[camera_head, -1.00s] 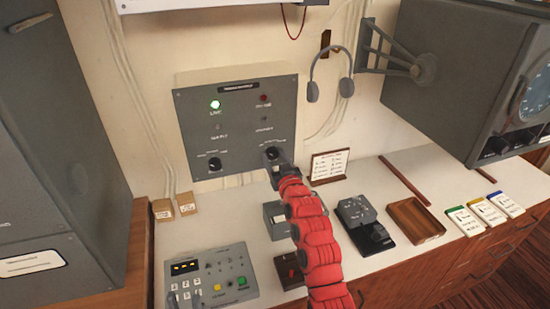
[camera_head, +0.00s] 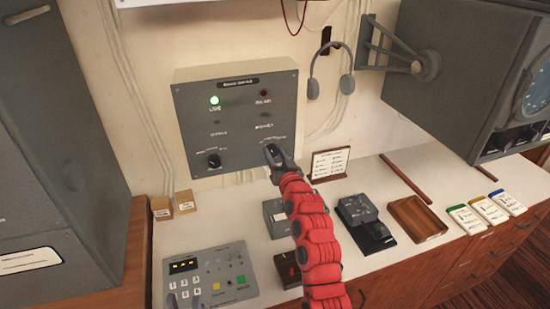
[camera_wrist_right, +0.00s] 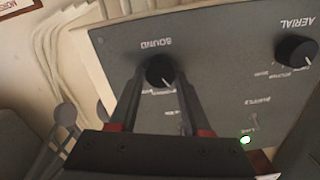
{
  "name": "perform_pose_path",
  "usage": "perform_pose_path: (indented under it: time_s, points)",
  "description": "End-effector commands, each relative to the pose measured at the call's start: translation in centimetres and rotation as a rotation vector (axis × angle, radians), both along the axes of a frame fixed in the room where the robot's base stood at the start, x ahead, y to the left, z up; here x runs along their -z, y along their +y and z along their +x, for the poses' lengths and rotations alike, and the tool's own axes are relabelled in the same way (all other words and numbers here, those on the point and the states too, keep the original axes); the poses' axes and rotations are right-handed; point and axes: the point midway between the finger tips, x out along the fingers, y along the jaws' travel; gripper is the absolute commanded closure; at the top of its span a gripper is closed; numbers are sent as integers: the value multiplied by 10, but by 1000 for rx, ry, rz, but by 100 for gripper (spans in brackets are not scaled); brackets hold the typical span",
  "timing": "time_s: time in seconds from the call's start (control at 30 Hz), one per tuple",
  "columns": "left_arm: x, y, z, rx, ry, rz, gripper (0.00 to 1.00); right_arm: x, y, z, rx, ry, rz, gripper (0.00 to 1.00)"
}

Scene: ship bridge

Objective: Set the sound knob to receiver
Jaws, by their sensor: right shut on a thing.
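The grey wall panel (camera_head: 232,95) carries two black knobs along its lower part. My right gripper (camera_head: 270,153) is at the lower right knob. In the right wrist view this knob (camera_wrist_right: 160,72) is labelled SOUND, and my right gripper's two dark fingers (camera_wrist_right: 160,82) are shut on its sides. Its white pointer mark points toward the lower right there. The small position labels around it are too blurred to read. The other knob (camera_head: 214,161), labelled AERIAL in the right wrist view (camera_wrist_right: 296,50), is free. My left gripper is not in view.
A green lamp (camera_head: 214,100) is lit on the panel. A headset (camera_head: 330,75) hangs to the right. Below stand a keypad unit (camera_head: 210,275), a black key device (camera_head: 365,222), a wooden tray (camera_head: 416,218) and a card stand (camera_head: 330,163). A large grey cabinet fills the left.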

Motion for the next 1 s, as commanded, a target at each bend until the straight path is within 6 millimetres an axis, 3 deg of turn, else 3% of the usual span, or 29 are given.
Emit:
perform_pose_path:
  time_s: [0.5,1.0]
  points:
    - [7,0,0,0,0,0,61,0,-2,1,2,121,378,100]
    - [6,0,0,0,0,0,61,2,-2,1,1,162,498,100]
